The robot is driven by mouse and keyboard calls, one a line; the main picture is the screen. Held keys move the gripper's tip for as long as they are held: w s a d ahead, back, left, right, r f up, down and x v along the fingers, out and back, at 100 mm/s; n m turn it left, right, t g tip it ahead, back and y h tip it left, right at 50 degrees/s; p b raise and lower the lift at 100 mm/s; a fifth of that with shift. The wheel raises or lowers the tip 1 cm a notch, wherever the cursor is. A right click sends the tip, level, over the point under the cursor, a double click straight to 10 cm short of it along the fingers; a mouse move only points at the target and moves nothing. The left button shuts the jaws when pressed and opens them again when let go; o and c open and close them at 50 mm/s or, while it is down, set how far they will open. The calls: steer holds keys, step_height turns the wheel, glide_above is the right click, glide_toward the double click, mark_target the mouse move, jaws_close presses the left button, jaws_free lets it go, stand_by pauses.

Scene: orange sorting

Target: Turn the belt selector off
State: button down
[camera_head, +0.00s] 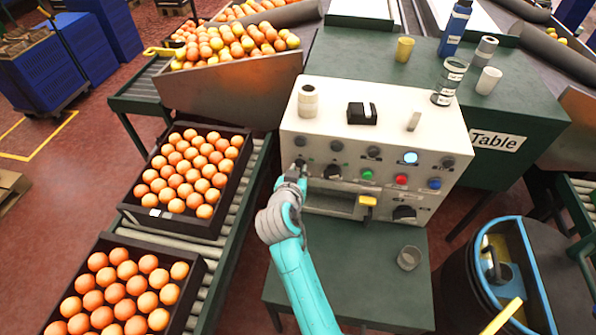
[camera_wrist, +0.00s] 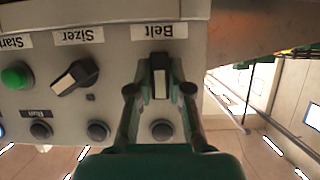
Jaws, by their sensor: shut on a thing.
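The control panel (camera_head: 345,151) is a pale box with knobs, buttons and lamps on its front. In the wrist view the belt selector (camera_wrist: 160,84) is a black knob with a light pointer line, beside an upside-down "Belt" label (camera_wrist: 156,31). My gripper (camera_wrist: 160,92) has its two fingers around the knob, one on each side, shut on it. In the head view my gripper (camera_head: 297,172) is at the left end of the panel's lower row, and it hides the belt selector there. The pointer line stands upright in the wrist view.
The sizer selector (camera_wrist: 75,77) is beside the belt selector, with the green start button (camera_wrist: 16,76) farther along. A crate of oranges (camera_head: 225,219) stands on rollers to the left.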

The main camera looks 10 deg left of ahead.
steer(key=shift+w+r, duration=0.1)
stand_by(0.3)
steer(key=c, duration=1.1)
jaws_free()
steer(key=v, duration=1.2)
